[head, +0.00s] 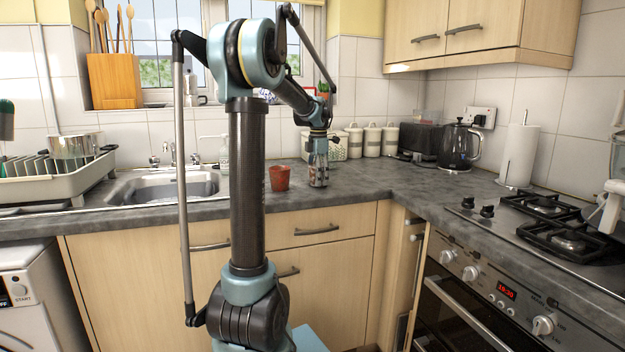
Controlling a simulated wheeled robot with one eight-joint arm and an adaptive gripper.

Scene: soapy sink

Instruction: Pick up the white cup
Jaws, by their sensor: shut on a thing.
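My gripper (318,168) points down over the counter, right of the terracotta-red cup (279,178) and apart from it. It is shut on a small pale thing between its fingers, low at the worktop. The fingers cover most of this thing. It may be the white cup, but the view is too small to be sure, and I cannot tell whether it touches the worktop. No other plainly white cup stands out.
The sink (165,188) and a dish rack (50,180) are at the left. Behind my gripper stand a basket (338,148) and several white canisters (372,140). A kettle (457,147), paper towel roll (518,155) and hob (550,215) are at the right. The front counter right of my gripper is clear.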

